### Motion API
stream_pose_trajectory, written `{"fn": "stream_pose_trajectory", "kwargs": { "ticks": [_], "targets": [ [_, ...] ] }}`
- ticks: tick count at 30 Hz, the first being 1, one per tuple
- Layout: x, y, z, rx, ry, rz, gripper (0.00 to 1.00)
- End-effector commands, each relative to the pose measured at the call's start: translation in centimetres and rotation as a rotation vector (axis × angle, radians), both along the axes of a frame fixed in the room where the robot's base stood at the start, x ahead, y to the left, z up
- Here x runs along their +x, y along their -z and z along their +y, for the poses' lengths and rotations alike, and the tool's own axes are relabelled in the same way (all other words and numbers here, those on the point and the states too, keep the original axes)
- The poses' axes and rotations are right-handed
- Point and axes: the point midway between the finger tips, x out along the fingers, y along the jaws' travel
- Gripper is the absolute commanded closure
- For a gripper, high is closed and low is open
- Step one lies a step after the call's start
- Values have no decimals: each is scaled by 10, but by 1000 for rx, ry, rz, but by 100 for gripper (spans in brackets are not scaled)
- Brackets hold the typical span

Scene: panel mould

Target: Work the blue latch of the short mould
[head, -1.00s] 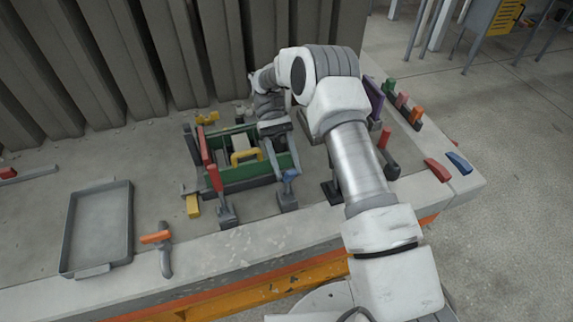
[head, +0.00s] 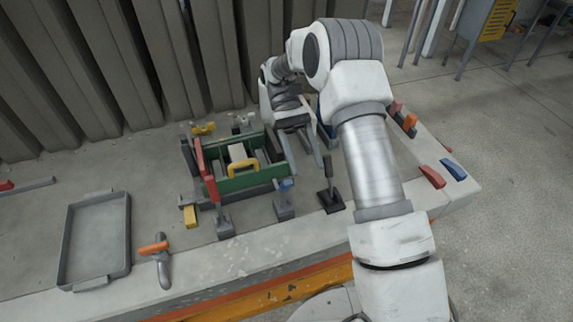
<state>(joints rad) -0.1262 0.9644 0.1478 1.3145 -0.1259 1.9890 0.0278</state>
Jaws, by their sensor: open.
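The green mould (head: 245,182) with a yellow handle (head: 243,164) sits on the bench. At its front right, the blue latch (head: 286,184) has its blue end low against the mould's front wall, above a grey base block (head: 284,209). Whether it touches the wall is unclear. My gripper (head: 304,165) points down just right of the mould, above and behind the blue latch. Its fingers are apart and I see nothing between them. A red-handled latch (head: 207,172) stands upright at the mould's front left.
A dark upright lever (head: 328,185) on a black base stands close right of my gripper. A grey tray (head: 95,240) and an orange-handled tool (head: 155,248) lie left. Red (head: 432,176) and blue (head: 454,170) pieces lie right. My arm hides part of the bench's right side.

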Motion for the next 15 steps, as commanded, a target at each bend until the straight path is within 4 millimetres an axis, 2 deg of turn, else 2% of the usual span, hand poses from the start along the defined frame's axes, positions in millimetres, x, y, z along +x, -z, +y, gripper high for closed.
{"fn": "stream_pose_trajectory", "kwargs": {
  "ticks": [1, 6, 10, 15],
  "targets": [
    [-3, -7, -11, -1, 3, -2, 40],
    [-11, -24, -40, -1, 3, -1, 40],
    [-15, -33, -55, 0, 1, -1, 40],
    [-17, -39, -63, 0, 0, -1, 40]
  ]
}}
